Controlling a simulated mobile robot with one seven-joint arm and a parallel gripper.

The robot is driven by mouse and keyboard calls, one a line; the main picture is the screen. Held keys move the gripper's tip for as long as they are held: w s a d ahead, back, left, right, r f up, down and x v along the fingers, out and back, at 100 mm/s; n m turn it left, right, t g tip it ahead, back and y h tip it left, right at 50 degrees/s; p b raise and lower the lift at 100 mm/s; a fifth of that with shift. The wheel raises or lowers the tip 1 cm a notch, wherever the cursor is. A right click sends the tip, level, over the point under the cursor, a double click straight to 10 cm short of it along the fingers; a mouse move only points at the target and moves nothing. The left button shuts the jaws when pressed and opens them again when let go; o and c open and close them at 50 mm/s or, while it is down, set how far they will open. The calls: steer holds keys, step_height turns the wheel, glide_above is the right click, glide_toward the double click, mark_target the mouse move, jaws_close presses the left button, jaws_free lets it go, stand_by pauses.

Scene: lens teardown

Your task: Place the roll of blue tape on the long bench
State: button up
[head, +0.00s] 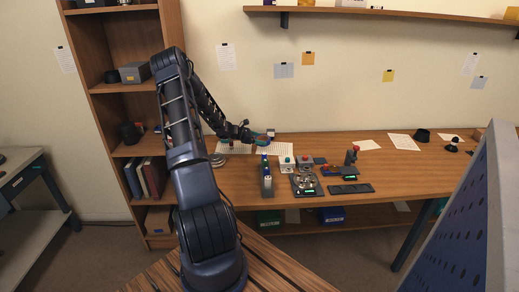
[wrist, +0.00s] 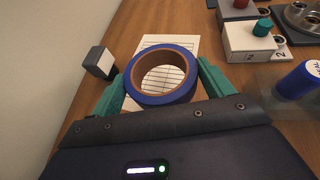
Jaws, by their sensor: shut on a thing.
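The roll of blue tape (wrist: 162,74) has a brown core and sits between the teal fingertips of my gripper (wrist: 155,85) in the wrist view. The fingers are shut on its outer sides. A sheet of lined paper shows through its hole. In the head view my gripper (head: 262,138) is over the left part of the long bench (head: 232,178), near the wall side. The tape is too small there to make out clearly. I cannot tell whether the roll touches the bench or hangs just above it.
Several devices crowd the bench middle (head: 305,183); bare wood shows farther right.

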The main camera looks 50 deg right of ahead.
mark_target(259, 152)
steer(key=shift+f, duration=2.95)
steer(key=o, duration=0.9)
steer(key=shift+o, duration=0.3)
steer(key=v, duration=1.2)
steer(key=shift+a, duration=0.1)
steer(key=s+a+r+m+t+y, duration=0.1)
steer(key=a+r+m+t+y, duration=0.25)
steer(key=a+r, duration=1)
steer(key=s+a+r+m+t+y, duration=0.15)
steer(key=a+r+m, duration=0.25)
steer(key=a+r, duration=0.95)
steer(key=s+a+r+m+t+y, duration=0.1)
steer(key=s+a+r+t+y, duration=0.1)
steer(key=s+a, duration=0.4)
steer(key=s+a+r+m+t+y, duration=0.1)
steer(key=s+a+r+t+y, duration=0.1)
steer(key=s+a, duration=0.5)
steer(key=s+a+r+m+t+y, duration=0.1)
steer(key=s+a, duration=0.5)
steer(key=a, duration=1)
step_height(259, 152, up, 3)
steer(key=shift+s+f+m+t+y, duration=0.1)
steer(key=shift+s+m+t+y, duration=0.25)
steer(key=shift+t+y, duration=0.45)
